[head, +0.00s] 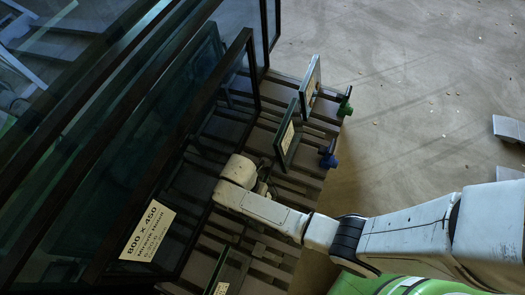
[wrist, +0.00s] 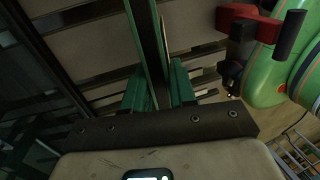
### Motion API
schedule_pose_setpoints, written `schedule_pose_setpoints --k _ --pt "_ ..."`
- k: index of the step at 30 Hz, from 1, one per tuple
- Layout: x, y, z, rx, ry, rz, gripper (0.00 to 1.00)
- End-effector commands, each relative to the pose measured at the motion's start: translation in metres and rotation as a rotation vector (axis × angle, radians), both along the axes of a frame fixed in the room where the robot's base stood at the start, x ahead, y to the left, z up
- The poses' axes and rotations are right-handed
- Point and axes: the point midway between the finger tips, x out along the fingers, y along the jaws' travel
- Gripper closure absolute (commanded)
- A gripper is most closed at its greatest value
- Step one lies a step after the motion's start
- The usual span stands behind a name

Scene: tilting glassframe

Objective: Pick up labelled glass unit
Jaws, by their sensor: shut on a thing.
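Several small dark-edged glass units with cream labels stand on the slatted rack (head: 262,240). One labelled glass unit (head: 311,87) is at the back, another (head: 287,134) is nearer, and part of a third (head: 232,268) shows at the bottom edge. In the wrist view my gripper (wrist: 155,88) has its green fingers shut on the narrow edge of a glass unit (wrist: 149,32), which runs up between them. In the head view my wrist hides the fingers and the held unit, so I cannot tell its label or whether it touches the rack.
Large dark-framed panes fill the left; one carries an "800 x 450" label (head: 148,230) close to my arm. A green clamp (head: 345,103) and a blue clamp (head: 328,156) sit on the rack's right edge. A red clamp (wrist: 245,20) is right of my fingers. Concrete floor is open at right.

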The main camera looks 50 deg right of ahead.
Motion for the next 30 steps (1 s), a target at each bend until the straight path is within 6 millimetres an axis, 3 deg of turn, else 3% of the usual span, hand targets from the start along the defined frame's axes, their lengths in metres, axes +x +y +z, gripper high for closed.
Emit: schedule_pose_setpoints --k 7,21,30 --pt "0.001 0.000 0.016 0.000 -0.003 0.000 1.00" --pt "0.001 0.000 0.091 0.000 -0.002 0.000 1.00" --pt "0.001 0.000 0.101 -0.001 0.000 0.000 1.00"
